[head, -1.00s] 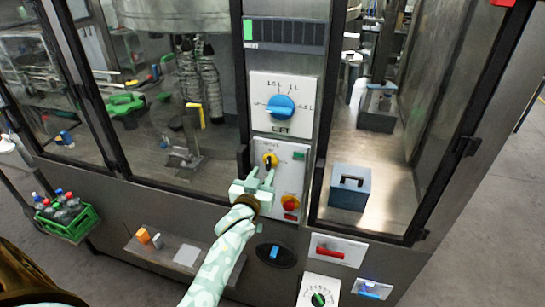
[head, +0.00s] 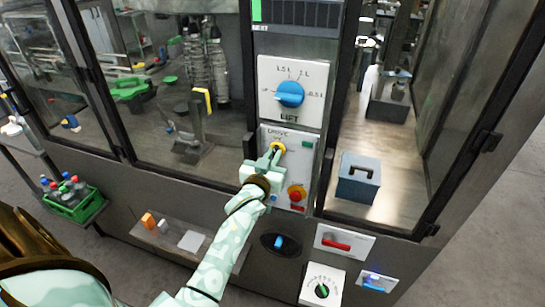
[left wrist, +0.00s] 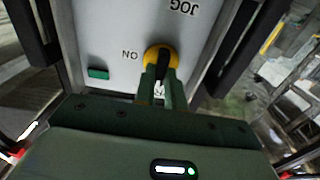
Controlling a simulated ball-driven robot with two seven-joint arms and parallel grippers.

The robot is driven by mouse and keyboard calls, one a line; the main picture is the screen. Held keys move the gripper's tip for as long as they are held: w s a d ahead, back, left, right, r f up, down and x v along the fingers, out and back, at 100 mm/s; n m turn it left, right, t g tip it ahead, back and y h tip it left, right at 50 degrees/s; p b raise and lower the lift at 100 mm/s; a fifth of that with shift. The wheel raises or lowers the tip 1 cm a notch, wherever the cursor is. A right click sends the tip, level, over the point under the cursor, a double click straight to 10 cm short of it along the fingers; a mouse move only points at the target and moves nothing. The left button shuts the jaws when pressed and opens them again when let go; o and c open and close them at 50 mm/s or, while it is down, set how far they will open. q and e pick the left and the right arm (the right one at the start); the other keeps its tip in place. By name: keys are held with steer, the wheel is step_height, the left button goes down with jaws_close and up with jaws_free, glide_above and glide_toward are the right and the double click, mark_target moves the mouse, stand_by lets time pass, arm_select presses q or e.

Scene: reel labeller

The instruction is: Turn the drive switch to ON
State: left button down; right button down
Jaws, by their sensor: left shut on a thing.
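The drive switch is a yellow round knob (head: 278,147) with a black handle, on a white panel (head: 274,180) below the large blue lift dial. It also shows in the left wrist view (left wrist: 173,54), where the lettering is upside down, with ON beside the knob and JOG beyond it. The black handle lies roughly in line with my fingers, not toward ON. My left gripper (head: 273,157) is shut on the handle; its green fingers (left wrist: 158,84) hide part of it. My right gripper is not in view.
A blue-grey box (head: 358,178) stands behind the right window. A small shelf (head: 170,240) and a green bottle crate (head: 76,206) are at lower left.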

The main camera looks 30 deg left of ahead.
arm_select(q)
steer(key=shift+m, duration=0.3)
steer(key=shift+d+f+m, duration=0.1)
steer(key=shift+m, duration=4.2)
steer(key=shift+d+f+m, duration=0.1)
steer(key=shift+m, duration=4.2)
steer(key=c, duration=1.5)
jaws_free()
steer(key=shift+w, duration=0.1)
steer(key=shift+o, duration=0.2)
